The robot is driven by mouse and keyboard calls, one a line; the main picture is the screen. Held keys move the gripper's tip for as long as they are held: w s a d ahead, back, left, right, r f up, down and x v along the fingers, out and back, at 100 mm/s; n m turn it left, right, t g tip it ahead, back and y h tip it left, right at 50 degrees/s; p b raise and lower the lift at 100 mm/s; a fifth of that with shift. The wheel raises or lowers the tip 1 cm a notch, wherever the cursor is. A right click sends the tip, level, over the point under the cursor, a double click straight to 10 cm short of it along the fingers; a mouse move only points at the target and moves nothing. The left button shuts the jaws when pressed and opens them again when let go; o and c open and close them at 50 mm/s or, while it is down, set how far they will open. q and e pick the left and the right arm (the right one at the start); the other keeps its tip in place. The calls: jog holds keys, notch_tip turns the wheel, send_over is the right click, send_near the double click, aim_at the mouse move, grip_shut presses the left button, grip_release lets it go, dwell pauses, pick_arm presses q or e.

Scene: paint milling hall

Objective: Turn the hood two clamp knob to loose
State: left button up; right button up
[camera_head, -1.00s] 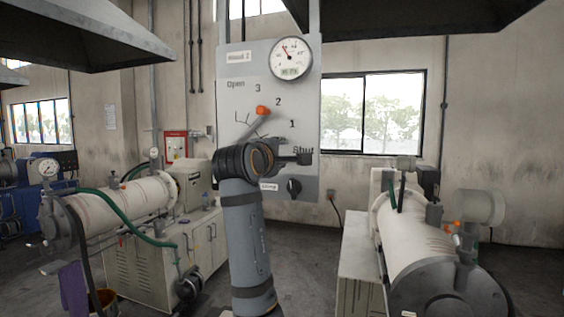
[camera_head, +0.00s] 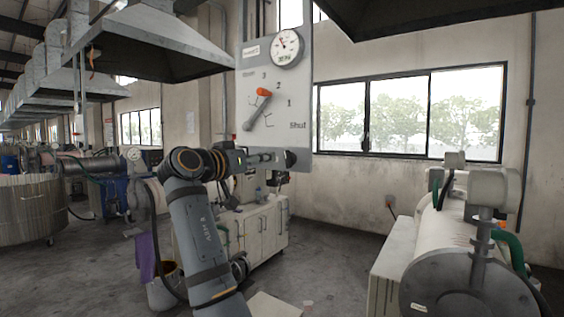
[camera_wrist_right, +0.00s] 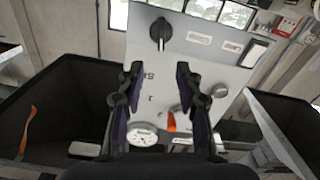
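The grey hood two panel (camera_head: 303,110) hangs at the centre of the head view. Its black clamp knob (camera_head: 291,158) is at the lower right corner, at the tip of my right gripper (camera_head: 272,157). In the right wrist view the panel appears upside down, with the clamp knob (camera_wrist_right: 161,33) at the top and its pointer ridge roughly upright in the picture. My right gripper (camera_wrist_right: 158,72) is open and empty, its fingers pointing at the knob from either side; they appear apart from it. My left gripper is not in view.
An orange-tipped lever (camera_head: 263,92) and a round gauge (camera_head: 287,47) sit on the same panel. A large mill (camera_head: 450,240) stands at the right, a cabinet (camera_head: 262,228) behind my arm. Dark hoods (camera_head: 150,40) hang above.

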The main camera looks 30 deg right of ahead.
aim_at(285, 156)
jog(key=p+x, duration=0.4)
jog(key=x, duration=0.5)
jog(key=shift+d+r+p, duration=0.15)
jog(key=shift+d+p, duration=0.2)
jog(key=shift+w+d, duration=0.2)
jog(key=shift+w, duration=0.2)
jog(key=shift+w+f, duration=0.1)
jog(key=shift+f, duration=0.2)
jog(key=shift+c, duration=2.7)
grip_shut()
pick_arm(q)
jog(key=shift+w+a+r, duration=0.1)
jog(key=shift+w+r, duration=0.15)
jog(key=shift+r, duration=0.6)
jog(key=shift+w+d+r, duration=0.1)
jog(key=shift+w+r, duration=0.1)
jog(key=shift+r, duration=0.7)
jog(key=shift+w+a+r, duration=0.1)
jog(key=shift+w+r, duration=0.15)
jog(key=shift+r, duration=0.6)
